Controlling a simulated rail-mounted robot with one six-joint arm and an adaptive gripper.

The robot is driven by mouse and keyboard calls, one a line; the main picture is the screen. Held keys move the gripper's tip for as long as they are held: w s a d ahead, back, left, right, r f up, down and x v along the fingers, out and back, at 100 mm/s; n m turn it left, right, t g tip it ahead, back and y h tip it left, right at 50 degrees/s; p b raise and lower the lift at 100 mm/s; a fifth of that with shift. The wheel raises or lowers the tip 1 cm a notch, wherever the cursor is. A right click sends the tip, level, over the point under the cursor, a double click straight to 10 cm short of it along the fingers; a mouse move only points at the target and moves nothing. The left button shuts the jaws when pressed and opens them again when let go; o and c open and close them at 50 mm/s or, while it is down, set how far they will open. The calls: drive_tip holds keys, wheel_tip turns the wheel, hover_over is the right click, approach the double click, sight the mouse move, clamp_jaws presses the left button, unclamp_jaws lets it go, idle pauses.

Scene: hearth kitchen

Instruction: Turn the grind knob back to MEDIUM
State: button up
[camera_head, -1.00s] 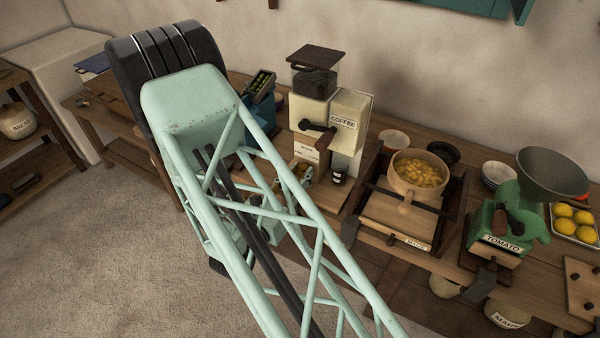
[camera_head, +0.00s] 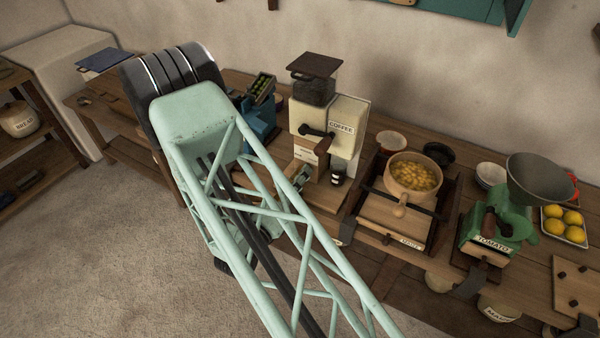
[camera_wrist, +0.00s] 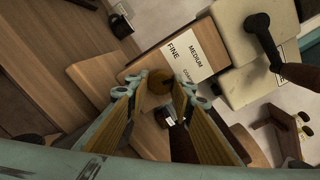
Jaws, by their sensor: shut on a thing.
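The coffee grinder (camera_head: 311,118) is a cream box with a dark hopper and a black crank, standing on the wooden counter. In the wrist view its white label (camera_wrist: 197,50) reads FINE, MEDIUM and a partly covered third word. The round brown grind knob (camera_wrist: 155,88) sits beside the label, between my fingertips. My gripper (camera_wrist: 160,82) is shut on the knob, one finger on each side. I cannot tell which setting the knob points to. In the head view my gripper (camera_head: 297,180) is small, low at the grinder's front, and the knob cannot be made out.
The crank handle (camera_wrist: 262,38) sticks out near my gripper. A dark labelled jar (camera_head: 337,177) stands beside the grinder. To the right are a pot of yellow pieces (camera_head: 400,192), a green tomato mill (camera_head: 492,228) and a lemon tray (camera_head: 545,232). A blue device (camera_head: 262,122) is to the left.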

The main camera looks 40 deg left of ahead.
drive_tip(key=shift+n+p, duration=0.4)
drive_tip(key=shift+n, duration=0.5)
drive_tip(key=o, duration=0.8)
drive_tip(key=shift+o, duration=0.2)
drive_tip(key=shift+s, duration=0.15)
drive_tip(key=s+d, duration=0.1)
drive_tip(key=s, duration=1)
drive_tip(key=shift+s+d, duration=0.2)
drive_tip(key=shift+s, duration=0.1)
